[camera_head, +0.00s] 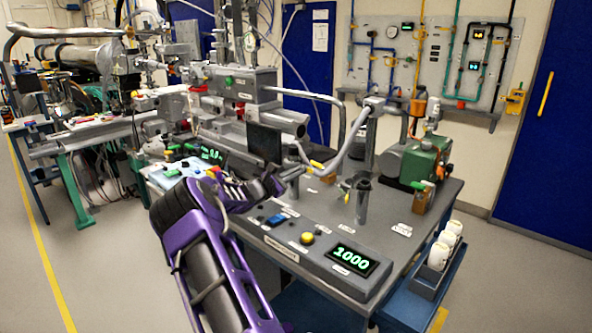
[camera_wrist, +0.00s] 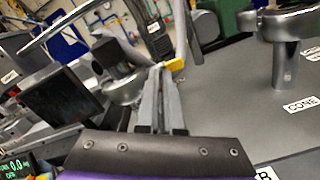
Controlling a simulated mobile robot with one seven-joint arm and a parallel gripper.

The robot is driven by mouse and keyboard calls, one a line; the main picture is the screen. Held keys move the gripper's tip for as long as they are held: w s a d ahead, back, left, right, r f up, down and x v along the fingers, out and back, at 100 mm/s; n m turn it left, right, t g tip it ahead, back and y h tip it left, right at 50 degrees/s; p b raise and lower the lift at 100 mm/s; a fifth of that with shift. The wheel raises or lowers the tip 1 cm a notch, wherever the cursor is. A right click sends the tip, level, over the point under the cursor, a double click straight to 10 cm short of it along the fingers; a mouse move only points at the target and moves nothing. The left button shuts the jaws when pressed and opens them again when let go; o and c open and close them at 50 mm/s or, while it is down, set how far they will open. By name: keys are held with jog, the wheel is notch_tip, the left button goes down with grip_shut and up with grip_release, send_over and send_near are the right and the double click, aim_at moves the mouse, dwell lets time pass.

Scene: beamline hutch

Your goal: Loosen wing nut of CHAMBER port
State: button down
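My gripper (camera_wrist: 161,72) shows in the wrist view as two grey fingers close together, pointing away from the camera. A small yellow piece (camera_wrist: 175,64) lies right beside the fingertips and may be the wing nut. A yellow piece (camera_head: 317,166) also shows in the head view, at the lower end of a light grey tube (camera_head: 353,140), just beyond my gripper (camera_head: 297,174). I cannot tell whether the fingers touch it or have anything between them. No CHAMBER label is readable.
A dark monitor (camera_wrist: 60,104) stands close left of the fingers; it also shows in the head view (camera_head: 265,143). A grey flanged post (camera_wrist: 286,62) stands right, near a CONE label (camera_wrist: 301,104). A display box (camera_head: 352,262) reads 1000. A green pump (camera_head: 421,160) stands behind on the bench.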

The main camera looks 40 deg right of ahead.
jog(key=shift+w+r+n+p, duration=0.15)
jog(key=shift+n+p, duration=0.9)
jog(key=shift+n, duration=1.25)
jog(key=c, duration=1)
grip_release()
jog(key=shift+c, duration=0.2)
